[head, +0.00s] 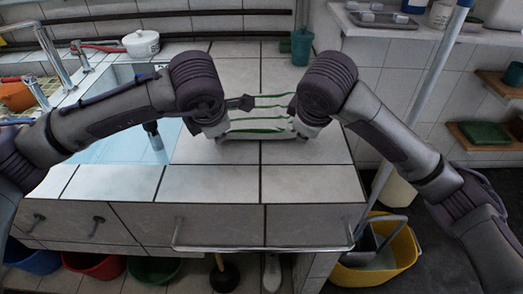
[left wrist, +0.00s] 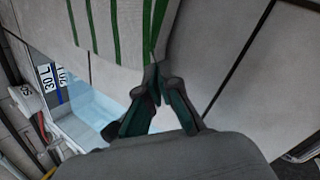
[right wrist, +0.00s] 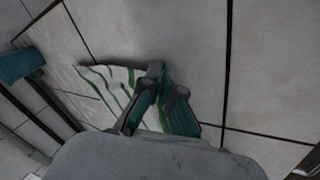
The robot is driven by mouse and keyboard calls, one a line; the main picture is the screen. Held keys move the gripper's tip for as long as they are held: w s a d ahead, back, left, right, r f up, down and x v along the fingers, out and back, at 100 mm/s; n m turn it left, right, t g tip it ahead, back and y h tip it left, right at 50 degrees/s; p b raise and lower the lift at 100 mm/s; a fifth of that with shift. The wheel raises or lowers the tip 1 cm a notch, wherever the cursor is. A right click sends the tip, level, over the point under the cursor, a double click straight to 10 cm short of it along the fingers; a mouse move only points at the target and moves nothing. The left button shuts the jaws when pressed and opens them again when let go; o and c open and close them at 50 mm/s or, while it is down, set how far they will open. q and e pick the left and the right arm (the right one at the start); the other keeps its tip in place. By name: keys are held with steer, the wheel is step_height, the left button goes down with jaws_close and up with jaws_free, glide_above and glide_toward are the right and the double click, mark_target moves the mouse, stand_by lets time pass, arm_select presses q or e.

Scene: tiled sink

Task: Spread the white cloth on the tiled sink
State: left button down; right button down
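The white cloth (head: 262,112) with green stripes is on the tiled counter beside the basin, between my two grippers in the head view. My left gripper (head: 248,103) is closed at the cloth's edge. In the left wrist view its fingertips (left wrist: 153,77) meet on a corner of the striped cloth (left wrist: 105,30). My right gripper (head: 292,104) is at the cloth's right side. In the right wrist view its fingertips (right wrist: 158,72) pinch the cloth's edge (right wrist: 105,92), and the cloth looks wavy. My wrists hide parts of the cloth in the head view.
The tiled counter (head: 215,183) is bare in front of the cloth. The blue basin (head: 110,150) with taps lies to the left. A teal cup (head: 302,47) stands at the back, and a white pot (head: 141,44) at back left. A yellow bucket (head: 402,250) stands below right.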

arm_select(q)
steer(key=shift+s+f, duration=0.25)
steer(key=shift+f, duration=0.05)
arm_select(e)
steer(key=shift+s+f, duration=0.25)
steer(key=shift+f, duration=0.05)
arm_select(q)
steer(key=c, duration=1.8)
jaws_free()
arm_select(e)
steer(key=c, duration=1.8)
jaws_free()
arm_select(q)
steer(key=o, duration=0.8)
steer(key=shift+c, duration=0.2)
arm_select(e)
steer(key=o, duration=0.8)
steer(key=shift+c, duration=0.2)
